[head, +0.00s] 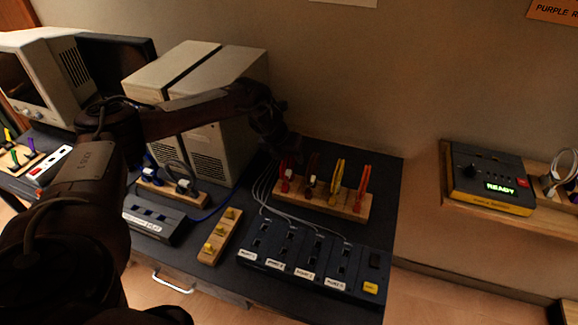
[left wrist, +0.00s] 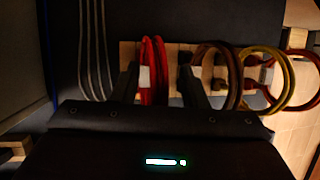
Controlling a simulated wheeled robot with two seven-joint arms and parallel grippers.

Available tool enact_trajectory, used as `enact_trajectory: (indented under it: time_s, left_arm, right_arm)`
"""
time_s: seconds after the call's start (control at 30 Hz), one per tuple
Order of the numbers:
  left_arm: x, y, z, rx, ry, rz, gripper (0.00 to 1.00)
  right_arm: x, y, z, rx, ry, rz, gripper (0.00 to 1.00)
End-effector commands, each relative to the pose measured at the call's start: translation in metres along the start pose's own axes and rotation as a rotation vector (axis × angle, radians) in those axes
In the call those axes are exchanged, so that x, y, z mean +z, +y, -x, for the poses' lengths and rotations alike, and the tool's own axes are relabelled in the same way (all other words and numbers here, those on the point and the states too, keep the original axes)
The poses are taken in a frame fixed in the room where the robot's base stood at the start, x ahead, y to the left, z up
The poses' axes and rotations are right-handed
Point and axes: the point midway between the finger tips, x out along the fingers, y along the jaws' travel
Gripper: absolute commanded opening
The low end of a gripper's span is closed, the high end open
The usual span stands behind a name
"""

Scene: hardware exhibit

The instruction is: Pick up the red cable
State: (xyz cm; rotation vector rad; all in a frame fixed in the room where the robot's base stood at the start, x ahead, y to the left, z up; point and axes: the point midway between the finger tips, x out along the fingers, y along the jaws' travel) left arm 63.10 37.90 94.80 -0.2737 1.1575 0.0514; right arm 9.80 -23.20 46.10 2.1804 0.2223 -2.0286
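A coiled red cable (head: 286,177) with a pale tie stands at the left end of a wooden cable rack (head: 330,203) on the dark bench. In the left wrist view the red cable (left wrist: 153,60) lies between the fingers of my left gripper (left wrist: 160,80), closer to the left finger, with a gap to the right one. My left gripper (head: 284,150) is open, just above and behind the rack's left end in the head view. Its fingertips are too dark there to make out clearly. My right gripper is not in view.
A dark brown cable (head: 311,174), a yellow cable (head: 337,180) and another reddish cable (head: 362,188) stand along the rack. A dark socket panel (head: 310,262) with grey wires is in front. A beige computer case (head: 215,110) stands left; a READY box (head: 488,180) sits on a right shelf.

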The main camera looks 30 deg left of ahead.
Motion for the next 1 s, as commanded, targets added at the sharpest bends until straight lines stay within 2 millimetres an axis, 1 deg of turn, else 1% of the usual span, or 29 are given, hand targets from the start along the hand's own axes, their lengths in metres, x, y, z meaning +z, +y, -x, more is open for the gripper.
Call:
enact_trajectory:
  time_s: [0.1, 0.17, 0.47, 0.83, 1.0]
  left_arm:
    - [0.0, 0.001, 0.0, 0.0, 0.0, 0.001, 0.4]
    - [0.0, 0.001, 0.0, 0.0, 0.0, 0.001, 0.4]
    - [0.0, 0.0, 0.0, 0.0, 0.0, 0.001, 0.0]
    - [0.001, 0.0, 0.002, 0.0, -0.001, 0.001, 0.0]
    - [0.007, -0.003, 0.013, -0.002, -0.004, 0.001, 0.0]
  right_arm:
    - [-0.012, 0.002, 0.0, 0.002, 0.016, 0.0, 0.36]
    - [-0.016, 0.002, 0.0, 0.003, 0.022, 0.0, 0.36]
    - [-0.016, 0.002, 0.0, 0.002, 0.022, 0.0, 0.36]
    - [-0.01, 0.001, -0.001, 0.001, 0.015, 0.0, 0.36]
    - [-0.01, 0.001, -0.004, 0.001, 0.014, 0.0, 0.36]
